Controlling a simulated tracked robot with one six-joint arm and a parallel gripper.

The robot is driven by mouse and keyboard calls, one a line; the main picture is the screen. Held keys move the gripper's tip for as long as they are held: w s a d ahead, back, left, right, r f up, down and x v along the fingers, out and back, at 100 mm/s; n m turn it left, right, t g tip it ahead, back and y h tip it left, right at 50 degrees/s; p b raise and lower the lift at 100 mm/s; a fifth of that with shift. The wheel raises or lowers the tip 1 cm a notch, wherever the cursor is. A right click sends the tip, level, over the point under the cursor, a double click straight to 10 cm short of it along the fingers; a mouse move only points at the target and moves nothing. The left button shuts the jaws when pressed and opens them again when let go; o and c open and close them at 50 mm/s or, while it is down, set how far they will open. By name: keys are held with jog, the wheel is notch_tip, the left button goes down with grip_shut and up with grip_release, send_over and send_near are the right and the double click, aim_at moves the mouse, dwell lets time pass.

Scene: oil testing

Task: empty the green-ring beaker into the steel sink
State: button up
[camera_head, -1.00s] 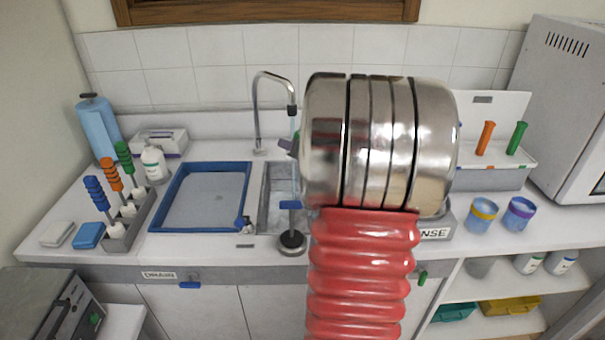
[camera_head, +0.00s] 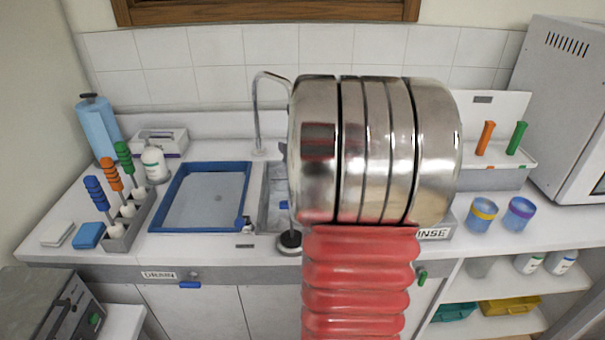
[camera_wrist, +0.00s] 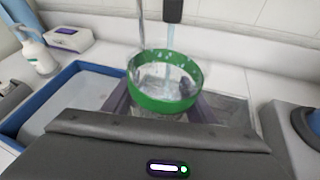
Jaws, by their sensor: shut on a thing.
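The green-ring beaker (camera_wrist: 165,104) is clear with a wide green band and shows in the wrist view. My gripper (camera_wrist: 158,112) is shut on it, with a dark finger on each side. I look into its open mouth; whitish specks show inside, but I cannot tell how much liquid it holds. The steel sink (camera_head: 273,205) is partly seen left of my arm in the head view, and its grey basin (camera_wrist: 238,108) lies below and beside the beaker in the wrist view. My arm hides the beaker and gripper in the head view.
The tap (camera_head: 257,115) arches over the sink; its dark spout (camera_wrist: 173,10) is just behind the beaker, with a bluish stream below it. A blue-rimmed tray (camera_head: 160,200) lies left of the sink.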

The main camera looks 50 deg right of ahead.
jog(key=shift+n+h, duration=0.3)
jog(key=shift+n, duration=0.1)
dwell(0.4)
